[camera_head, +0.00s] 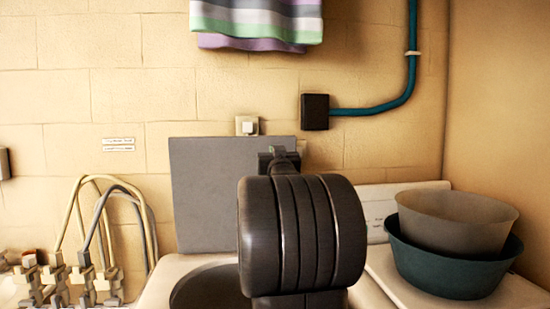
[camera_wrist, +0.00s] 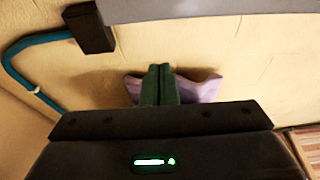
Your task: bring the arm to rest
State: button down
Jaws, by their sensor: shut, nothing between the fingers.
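My gripper (camera_wrist: 159,72) shows in the wrist view with its two dark green fingers pressed together and nothing between them. It points toward the tan block wall, with a purple cloth (camera_wrist: 203,88) showing behind the fingers. I cannot tell whether the fingers touch the cloth. In the head view my dark, ribbed arm (camera_head: 302,235) stands raised at the centre, in front of the basin and the grey panel. My fingers cannot be made out in that view.
A striped towel (camera_head: 256,20) hangs on the wall above. A grey panel (camera_head: 215,190) stands behind the basin (camera_head: 160,290). A black box (camera_head: 315,111) joins a teal pipe (camera_head: 390,106). Taps (camera_head: 85,280) are at left; a beige bowl (camera_head: 458,222) sits in a teal bowl (camera_head: 450,272) at right.

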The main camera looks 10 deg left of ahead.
dwell(0.4)
jog(key=p, duration=0.6)
send_near(267, 139)
jog(key=x, duration=0.6)
jog(key=shift+w+r, duration=0.1)
jog(key=shift+r, duration=0.1)
jog(key=shift+f, duration=0.1)
